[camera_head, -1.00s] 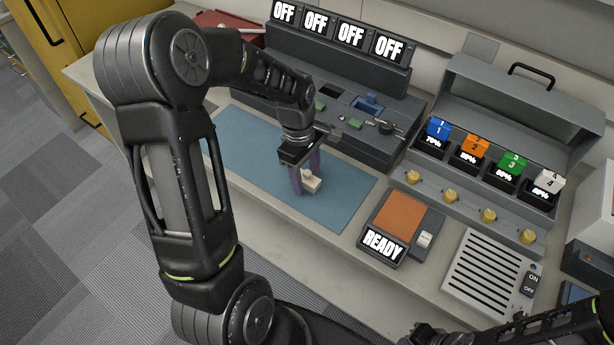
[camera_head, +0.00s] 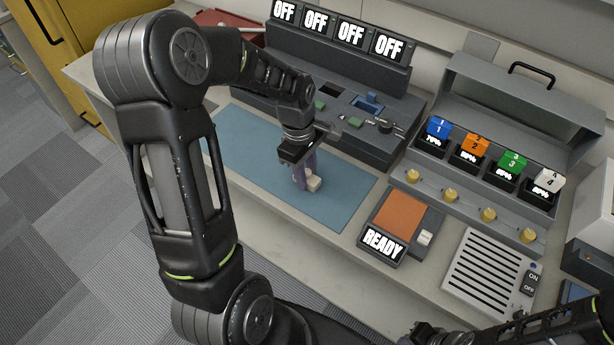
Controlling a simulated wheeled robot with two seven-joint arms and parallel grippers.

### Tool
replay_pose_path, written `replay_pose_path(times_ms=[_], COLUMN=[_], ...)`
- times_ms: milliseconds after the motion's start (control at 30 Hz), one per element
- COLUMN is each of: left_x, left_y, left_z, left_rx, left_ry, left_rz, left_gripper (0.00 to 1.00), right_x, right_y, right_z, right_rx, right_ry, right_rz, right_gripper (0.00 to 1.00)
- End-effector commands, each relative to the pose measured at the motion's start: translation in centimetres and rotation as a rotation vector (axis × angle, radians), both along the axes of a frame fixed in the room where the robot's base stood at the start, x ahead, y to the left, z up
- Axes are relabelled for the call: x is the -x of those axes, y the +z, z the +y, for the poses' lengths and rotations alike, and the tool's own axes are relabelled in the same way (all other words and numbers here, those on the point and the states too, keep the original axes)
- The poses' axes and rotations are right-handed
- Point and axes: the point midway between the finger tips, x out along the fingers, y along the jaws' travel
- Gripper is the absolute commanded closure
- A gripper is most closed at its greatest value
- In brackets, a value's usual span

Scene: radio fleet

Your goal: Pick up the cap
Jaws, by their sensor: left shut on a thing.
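The cap, a small cream-white piece (camera_head: 314,183), is at the blue mat (camera_head: 255,145), low between the fingers of my left gripper (camera_head: 305,185). The left gripper points down with purple-grey fingers and is shut on the cap. The fingers hide part of it, and I cannot tell whether it touches the mat. Part of my right arm shows at the bottom right; its fingertips are not clear there.
A dark console (camera_head: 400,143) with several OFF displays stands behind the mat. To the right are an orange-topped READY unit (camera_head: 398,216), a grey case (camera_head: 520,95) with numbered coloured blocks, and a slotted panel (camera_head: 487,272). The mat's left part is clear.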

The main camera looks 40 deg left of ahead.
Motion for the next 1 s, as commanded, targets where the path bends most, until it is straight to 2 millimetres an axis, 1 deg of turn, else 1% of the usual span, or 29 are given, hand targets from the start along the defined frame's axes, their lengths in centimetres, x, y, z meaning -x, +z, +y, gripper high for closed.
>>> replay_pose_path(times_ms=[33, 167, 467, 567, 667, 767, 1000], left_x=[0.0, 0.0, 0.0, 0.0, -0.1, -0.1, -0.1], left_y=[0.0, 0.0, 0.0, 0.3, 1.1, 2.6, 7.3], left_z=[0.0, 0.0, 0.0, 0.0, 0.0, 0.0, 0.0], left_rx=[0.0, 0.0, 0.0, 0.0, -0.001, -0.001, -0.001], left_ry=[0.0, 0.0, 0.0, 0.0, 0.0, 0.0, 0.0], left_rz=[0.0, 0.0, 0.0, -0.001, -0.003, -0.005, -0.006], left_gripper=[0.89, 1.0, 1.0, 1.0, 1.0, 1.0, 1.0], right_x=[0.0, 0.0, 0.0, 0.0, 0.0, 0.0, -0.1], right_y=[0.0, 0.0, 0.0, 0.0, -0.2, -0.3, -0.8], right_z=[0.0, 0.0, 0.0, 0.0, 0.0, 0.0, 0.0], right_rx=[0.0, 0.0, 0.0, 0.0, 0.0, -0.001, -0.002], right_ry=[0.0, 0.0, 0.0, 0.0, 0.0, 0.001, 0.001], right_rz=[0.0, 0.0, 0.0, 0.0, 0.0, -0.001, -0.003], right_gripper=[1.0, 1.0, 1.0, 1.0, 1.0, 1.0, 1.0])
